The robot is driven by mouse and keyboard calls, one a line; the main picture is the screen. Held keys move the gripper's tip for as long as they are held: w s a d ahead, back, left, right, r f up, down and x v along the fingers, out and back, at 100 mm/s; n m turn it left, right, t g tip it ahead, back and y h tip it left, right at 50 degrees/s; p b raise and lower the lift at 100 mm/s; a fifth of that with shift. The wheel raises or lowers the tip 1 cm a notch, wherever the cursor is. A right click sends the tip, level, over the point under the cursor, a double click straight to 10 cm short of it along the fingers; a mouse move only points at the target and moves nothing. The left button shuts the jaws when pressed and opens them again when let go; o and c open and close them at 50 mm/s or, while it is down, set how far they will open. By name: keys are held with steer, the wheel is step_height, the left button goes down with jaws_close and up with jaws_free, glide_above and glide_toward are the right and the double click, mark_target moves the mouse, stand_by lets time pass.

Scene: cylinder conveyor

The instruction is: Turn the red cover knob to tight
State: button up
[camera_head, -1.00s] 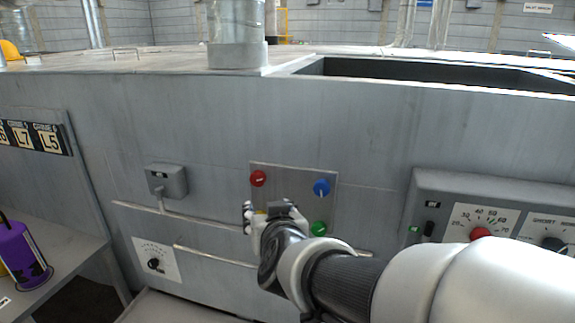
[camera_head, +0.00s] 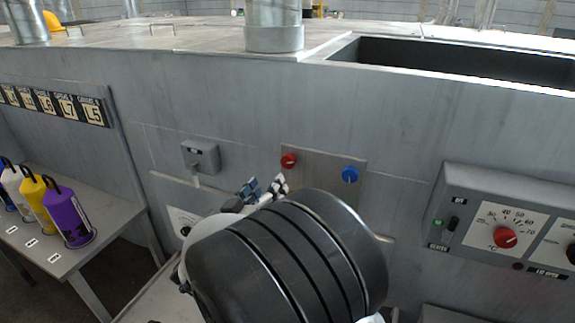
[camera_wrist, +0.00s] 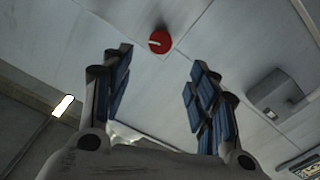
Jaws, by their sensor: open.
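A red knob (camera_head: 288,160) sits at the upper left of a small metal panel (camera_head: 322,161) on the grey machine wall. The wrist view shows a red knob (camera_wrist: 160,41) with a white pointer mark, beyond the fingertips and between their lines. My gripper (camera_head: 264,187) is open and empty, just left of and below the red knob in the head view. In the wrist view its blue-padded fingers (camera_wrist: 160,62) are spread wide, apart from the knob. No marking for tight is readable.
A blue knob (camera_head: 350,174) is on the same panel, and a grey box (camera_head: 200,157) is to its left. A heater control panel (camera_head: 470,190) with another red knob (camera_head: 505,237) is at right. Bottles, one of them purple (camera_head: 68,213), stand on a table at left.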

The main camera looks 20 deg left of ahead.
mark_target(287, 163)
steer(key=w, duration=0.4)
steer(key=w+d+b, duration=0.1)
steer(key=w, duration=0.7)
steer(key=shift+d+b, duration=0.3)
steer(key=shift+d, duration=0.05)
steer(key=c, duration=1.1)
